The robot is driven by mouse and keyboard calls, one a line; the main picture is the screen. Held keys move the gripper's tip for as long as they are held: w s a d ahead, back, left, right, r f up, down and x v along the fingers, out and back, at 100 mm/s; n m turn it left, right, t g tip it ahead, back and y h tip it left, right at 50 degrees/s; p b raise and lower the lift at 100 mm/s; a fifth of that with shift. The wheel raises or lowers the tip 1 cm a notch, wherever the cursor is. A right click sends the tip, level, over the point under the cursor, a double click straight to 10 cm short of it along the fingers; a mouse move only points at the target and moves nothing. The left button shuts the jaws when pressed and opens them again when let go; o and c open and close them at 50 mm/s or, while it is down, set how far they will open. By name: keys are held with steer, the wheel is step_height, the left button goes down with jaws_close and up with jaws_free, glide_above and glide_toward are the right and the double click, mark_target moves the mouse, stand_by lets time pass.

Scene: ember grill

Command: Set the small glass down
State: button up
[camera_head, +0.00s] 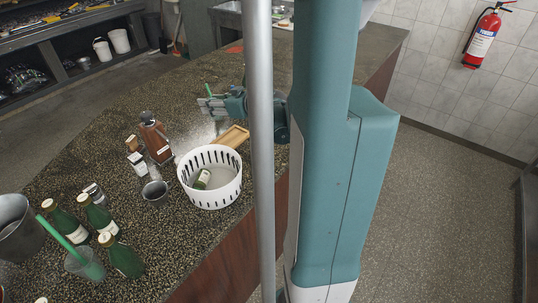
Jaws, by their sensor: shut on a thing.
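My gripper (212,106) is over the far part of the speckled counter (120,105), left of the silver pole. It is shut on what looks like the small glass. The glass itself is mostly hidden by the fingers; a thin green straw-like piece (208,90) sticks up just above them. I cannot tell whether the glass touches the counter. Another glass (88,264), greenish with a green straw, stands at the near left among bottles.
A white slotted basket (211,189) holds a bottle. Near it are a wooden tray (235,136), a brown grinder (155,140), a shaker (138,164) and a grey cup (154,192). Green bottles (122,257) and a metal bucket (17,228) stand near left. Counter left of my gripper is clear.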

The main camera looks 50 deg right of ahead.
steer(key=s+d+n+y, duration=0.1)
steer(key=s+d+y, duration=0.1)
steer(key=s, duration=2.3)
steer(key=shift+d+r+n+b, duration=0.35)
steer(key=shift+d+r+n, duration=0.1)
steer(key=shift+d, duration=0.2)
steer(key=shift+w, duration=0.1)
steer(key=shift+f+b, duration=0.9)
steer(key=shift+f, duration=2.05)
steer(key=shift+f+b, duration=0.7)
steer(key=shift+f, duration=1.35)
steer(key=shift+f, duration=0.2)
